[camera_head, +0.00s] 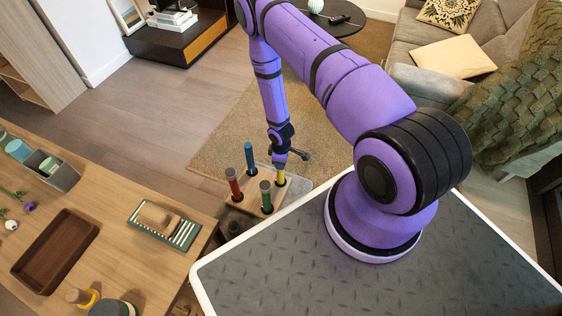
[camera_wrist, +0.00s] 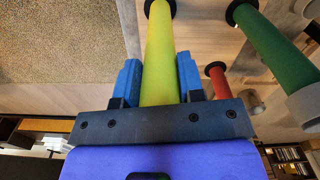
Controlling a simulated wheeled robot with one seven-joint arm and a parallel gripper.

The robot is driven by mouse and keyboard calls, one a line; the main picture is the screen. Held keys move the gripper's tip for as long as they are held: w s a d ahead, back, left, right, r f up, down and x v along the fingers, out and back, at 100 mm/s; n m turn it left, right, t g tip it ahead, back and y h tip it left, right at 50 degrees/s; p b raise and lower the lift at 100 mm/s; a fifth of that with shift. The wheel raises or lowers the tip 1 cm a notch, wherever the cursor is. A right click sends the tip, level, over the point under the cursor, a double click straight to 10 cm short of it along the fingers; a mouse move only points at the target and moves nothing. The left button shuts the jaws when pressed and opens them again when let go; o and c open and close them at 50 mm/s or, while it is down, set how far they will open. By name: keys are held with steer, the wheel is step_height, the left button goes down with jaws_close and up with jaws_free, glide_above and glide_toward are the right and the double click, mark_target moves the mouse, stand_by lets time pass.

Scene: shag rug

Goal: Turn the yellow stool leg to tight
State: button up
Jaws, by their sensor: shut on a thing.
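The upturned stool has a square wooden seat (camera_head: 248,192) with colored legs standing up from it. The yellow leg (camera_head: 281,174) is at its right corner, below my gripper (camera_head: 280,157). In the wrist view the yellow leg (camera_wrist: 160,60) runs between the two blue fingers of my gripper (camera_wrist: 160,82), which are shut on it. A black collar rings the leg's far end at the seat; whether it is tight there I cannot tell. The red leg (camera_head: 233,183), blue leg (camera_head: 250,158) and green leg (camera_head: 265,194) stand at the other corners.
A rug (camera_head: 230,135) lies behind the stool. A grey sofa (camera_head: 405,50) stands at the back right.

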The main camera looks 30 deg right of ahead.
steer(key=shift+m, duration=0.3)
steer(key=o, duration=0.9)
steer(key=shift+r, duration=0.1)
step_height(320, 180, up, 11)
steer(key=shift+f, duration=0.2)
steer(key=shift+r, duration=0.1)
stand_by(0.5)
